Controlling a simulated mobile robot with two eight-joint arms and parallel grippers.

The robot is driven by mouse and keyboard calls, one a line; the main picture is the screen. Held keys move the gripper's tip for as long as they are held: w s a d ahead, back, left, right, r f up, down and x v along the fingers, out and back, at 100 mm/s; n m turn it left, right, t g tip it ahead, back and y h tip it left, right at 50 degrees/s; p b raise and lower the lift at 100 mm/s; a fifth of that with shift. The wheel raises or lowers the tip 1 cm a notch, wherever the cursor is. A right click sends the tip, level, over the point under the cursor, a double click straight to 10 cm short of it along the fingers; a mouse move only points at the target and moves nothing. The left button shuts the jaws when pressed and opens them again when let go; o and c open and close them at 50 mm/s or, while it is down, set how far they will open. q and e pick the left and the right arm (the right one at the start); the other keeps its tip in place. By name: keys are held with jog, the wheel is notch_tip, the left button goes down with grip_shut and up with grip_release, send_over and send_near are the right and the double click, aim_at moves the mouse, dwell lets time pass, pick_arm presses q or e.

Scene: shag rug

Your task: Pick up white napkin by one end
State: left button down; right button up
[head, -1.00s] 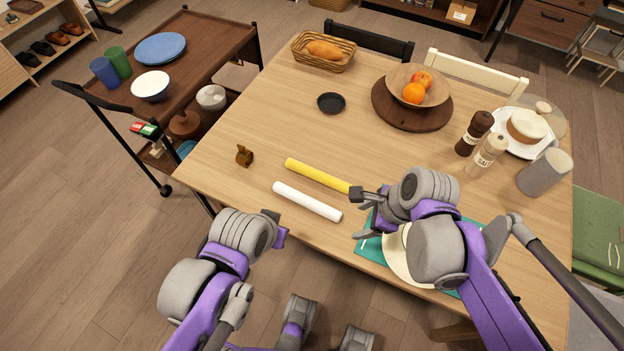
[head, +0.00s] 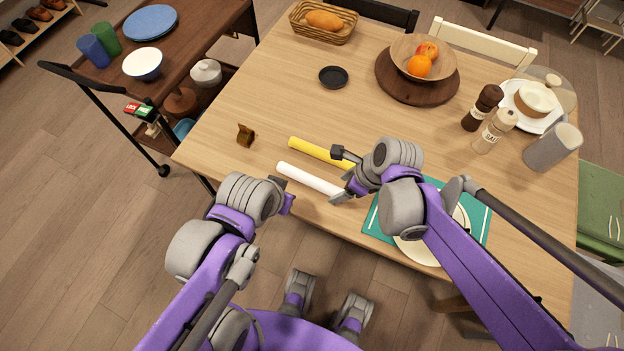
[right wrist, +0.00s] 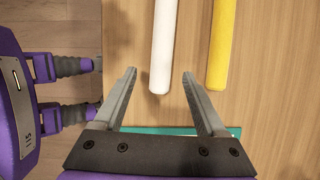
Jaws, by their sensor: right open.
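The white napkin (head: 308,178) is rolled into a smooth stick and lies on the wooden table near its front edge. In the right wrist view the napkin (right wrist: 162,45) runs up the picture, with its near end between the fingertips. My right gripper (head: 338,175) is open and empty at the napkin's right end; I cannot tell how far above the table it is. Its fingers also show in the right wrist view (right wrist: 159,74), one on each side of the napkin.
A yellow rolled napkin (head: 318,152) lies just behind the white one. A teal placemat (head: 378,221) with a cream plate (head: 415,250) is to the right, partly under my right arm. A small brown object (head: 245,135) is to the left. The table's middle is clear.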

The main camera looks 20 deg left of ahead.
aim_at(335, 190)
jog(key=x, duration=0.3)
jog(key=shift+a+f, duration=0.1)
jog(key=shift+a, duration=0.05)
jog(key=shift+c, duration=0.3)
grip_shut()
